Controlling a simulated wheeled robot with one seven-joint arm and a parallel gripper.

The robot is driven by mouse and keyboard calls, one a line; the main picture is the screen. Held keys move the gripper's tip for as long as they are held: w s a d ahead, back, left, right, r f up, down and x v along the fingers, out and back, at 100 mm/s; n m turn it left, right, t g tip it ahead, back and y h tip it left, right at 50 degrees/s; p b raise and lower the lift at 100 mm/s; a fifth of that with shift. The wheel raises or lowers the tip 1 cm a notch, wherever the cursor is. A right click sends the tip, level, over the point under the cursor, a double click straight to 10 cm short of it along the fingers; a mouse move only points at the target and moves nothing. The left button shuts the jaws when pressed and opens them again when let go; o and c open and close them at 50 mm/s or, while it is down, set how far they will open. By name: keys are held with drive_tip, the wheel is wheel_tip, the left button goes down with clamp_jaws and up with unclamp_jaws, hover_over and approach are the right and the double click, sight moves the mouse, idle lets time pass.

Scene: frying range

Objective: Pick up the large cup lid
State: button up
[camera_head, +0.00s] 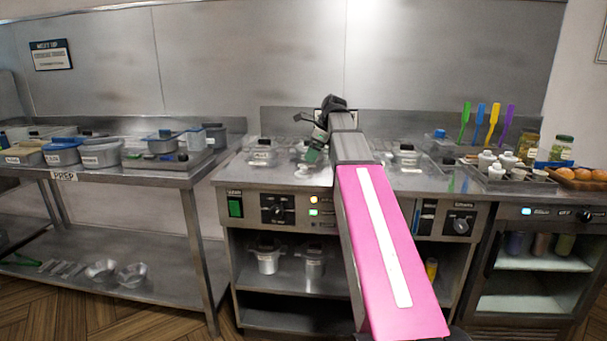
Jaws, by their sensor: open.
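My gripper (308,136) is above the middle of the range counter (375,178), at the far end of my arm. It looks dark and small here, and it is open. A green piece (313,155) shows just below it; I cannot tell whether it is part of the gripper or a separate thing. Lidded clear containers stand on the counter, one to the left (262,154), one partly hidden behind the gripper, and one to the right (407,157) of my arm. I cannot tell which thing is the large cup lid.
My pink arm covers the range's middle front. A prep table (190,178) with several tubs stands at left. At right are a tray (530,185) of small white bottles, coloured spatulas (481,122) and jars (562,148). Lidded pots (268,260) sit on the shelf below.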

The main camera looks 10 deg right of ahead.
sight(302, 173)
drive_tip(key=shift+x, duration=3.4)
drive_tip(key=c, duration=0.9)
